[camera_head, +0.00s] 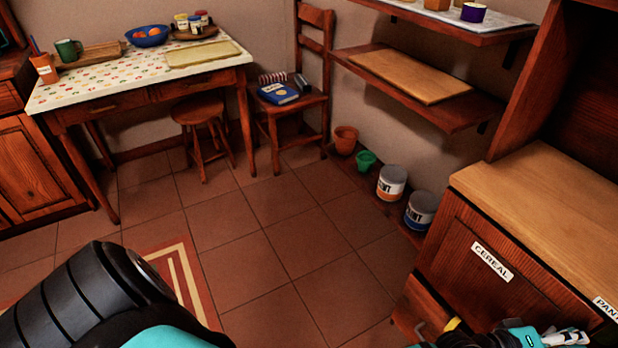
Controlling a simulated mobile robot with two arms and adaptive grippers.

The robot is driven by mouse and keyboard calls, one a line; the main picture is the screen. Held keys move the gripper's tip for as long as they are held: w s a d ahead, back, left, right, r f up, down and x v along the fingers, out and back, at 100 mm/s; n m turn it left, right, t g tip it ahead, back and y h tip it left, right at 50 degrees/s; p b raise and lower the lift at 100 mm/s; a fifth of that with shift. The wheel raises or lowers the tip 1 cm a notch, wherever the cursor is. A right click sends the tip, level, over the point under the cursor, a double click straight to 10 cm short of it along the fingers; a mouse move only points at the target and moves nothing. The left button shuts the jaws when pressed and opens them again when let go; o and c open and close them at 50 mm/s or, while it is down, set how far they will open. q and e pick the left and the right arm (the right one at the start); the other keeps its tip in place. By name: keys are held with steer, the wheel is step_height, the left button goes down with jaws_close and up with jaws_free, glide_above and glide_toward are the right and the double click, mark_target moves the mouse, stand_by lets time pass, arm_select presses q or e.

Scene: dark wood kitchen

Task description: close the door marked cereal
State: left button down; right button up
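The door marked cereal (468,275) is a reddish wood panel with a white CEREAL label (492,262), on the front of the cabinet at the right. A dark gap runs along its top edge under the light wood counter (545,205). A lower wooden part (412,308) with a small hook-like handle juts out at its lower left; I cannot tell whether it belongs to this door. My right gripper (565,338) is at the bottom right edge, in front of the cabinet and below the label, mostly cut off; its opening is unclear. My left gripper is out of view.
A second label (606,308) starting "PAN" is at the right edge. Paint cans (391,182) and pots stand along the wall. A chair (290,100), a stool (200,115) and a table (110,90) stand at the back. The tiled floor in the middle is clear.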

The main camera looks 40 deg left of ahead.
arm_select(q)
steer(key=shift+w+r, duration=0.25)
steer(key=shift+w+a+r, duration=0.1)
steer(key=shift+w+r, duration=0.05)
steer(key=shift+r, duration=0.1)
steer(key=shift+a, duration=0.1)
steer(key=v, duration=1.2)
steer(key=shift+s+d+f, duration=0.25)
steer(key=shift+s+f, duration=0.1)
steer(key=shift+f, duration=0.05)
